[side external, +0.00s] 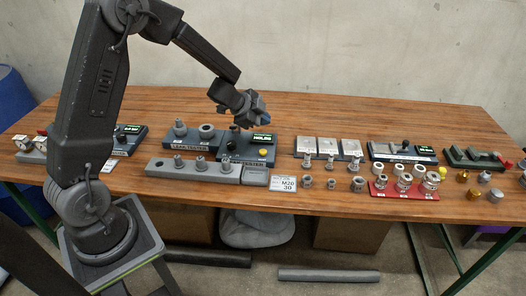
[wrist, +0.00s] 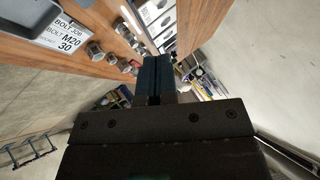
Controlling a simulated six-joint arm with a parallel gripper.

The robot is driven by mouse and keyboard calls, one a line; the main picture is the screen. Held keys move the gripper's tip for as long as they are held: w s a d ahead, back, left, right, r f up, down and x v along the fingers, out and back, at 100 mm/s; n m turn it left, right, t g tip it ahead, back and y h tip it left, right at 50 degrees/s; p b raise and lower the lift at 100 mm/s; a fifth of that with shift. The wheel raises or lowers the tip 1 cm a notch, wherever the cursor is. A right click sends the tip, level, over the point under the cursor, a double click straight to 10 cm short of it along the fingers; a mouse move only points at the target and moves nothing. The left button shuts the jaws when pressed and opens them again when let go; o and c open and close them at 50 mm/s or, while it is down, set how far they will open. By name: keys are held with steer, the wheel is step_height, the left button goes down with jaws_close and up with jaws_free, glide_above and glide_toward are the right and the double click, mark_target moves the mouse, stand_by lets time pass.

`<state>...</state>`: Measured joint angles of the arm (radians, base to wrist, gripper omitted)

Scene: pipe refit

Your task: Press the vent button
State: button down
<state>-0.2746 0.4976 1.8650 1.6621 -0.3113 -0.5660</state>
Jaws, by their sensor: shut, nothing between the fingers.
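The blue-grey leak tester (side external: 246,151) stands mid-table in the side view. A small green display (side external: 263,138) is at its top right. A dark knob or fitting stands to the display's left. My gripper (side external: 262,107) is above and behind the tester, apart from it. In the wrist view the two blue fingers of my gripper (wrist: 160,72) are together with nothing between them. The button does not show clearly in the wrist view.
A grey rack (side external: 168,170) with several fittings lies in front of the tester. A bolt job card (side external: 283,183) is at its right, also in the wrist view (wrist: 62,34). Metal fittings, a red holder (side external: 380,193) and a gauge block (side external: 402,152) stand farther right.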

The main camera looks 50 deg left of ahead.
mark_target(263, 152)
steer(key=shift+f, duration=4.4)
steer(key=shift+f, duration=0.1)
steer(key=shift+f, duration=0.3)
steer(key=shift+f, duration=0.45)
steer(key=shift+r, duration=0.85)
steer(key=shift+r, duration=0.1)
steer(key=shift+r, duration=2.4)
